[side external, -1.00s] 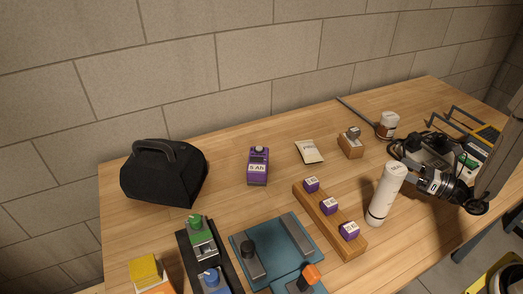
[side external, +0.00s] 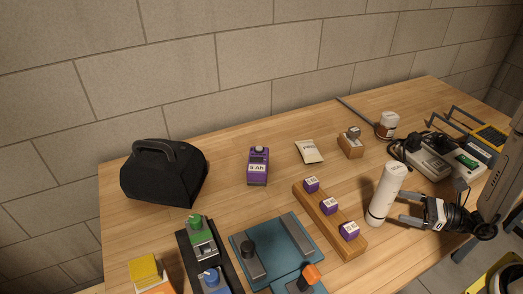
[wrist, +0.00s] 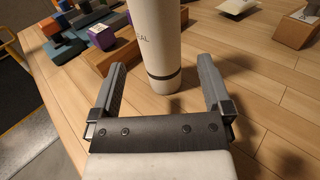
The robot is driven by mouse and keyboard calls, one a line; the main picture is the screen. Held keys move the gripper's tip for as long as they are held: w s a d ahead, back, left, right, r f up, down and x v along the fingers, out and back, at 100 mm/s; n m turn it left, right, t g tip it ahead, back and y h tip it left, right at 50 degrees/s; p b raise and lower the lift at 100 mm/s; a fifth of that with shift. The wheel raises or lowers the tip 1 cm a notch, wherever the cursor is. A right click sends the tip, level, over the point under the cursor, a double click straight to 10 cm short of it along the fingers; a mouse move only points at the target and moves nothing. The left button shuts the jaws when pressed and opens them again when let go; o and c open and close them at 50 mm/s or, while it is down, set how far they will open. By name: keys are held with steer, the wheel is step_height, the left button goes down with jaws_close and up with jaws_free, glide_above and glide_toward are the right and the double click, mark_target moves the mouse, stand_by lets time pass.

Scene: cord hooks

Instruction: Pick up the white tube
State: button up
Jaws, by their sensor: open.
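The white tube (side external: 386,194) stands upright on the wooden table, with a dark band near its base. My gripper (side external: 404,207) is open just to the right of the tube, low down and level, with its fingers pointing at it. In the wrist view the tube (wrist: 157,40) stands ahead, between the lines of the two spread fingers (wrist: 163,75). The tube's top is cut off in that view. The fingers appear not to touch it.
A wooden rail with purple blocks (side external: 330,205) lies just left of the tube. Teal fixtures (side external: 268,248) are front left. Behind are a wooden block (side external: 351,147), a jar (side external: 388,121) and grey devices with cables (side external: 430,155). A black bag (side external: 163,173) sits far left.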

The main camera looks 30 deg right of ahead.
mark_target(381, 200)
steer(key=shift+w+a, duration=0.45)
steer(key=shift+a, duration=0.05)
steer(key=shift+w+a, duration=0.1)
steer(key=shift+x, duration=2.5)
jaws_close()
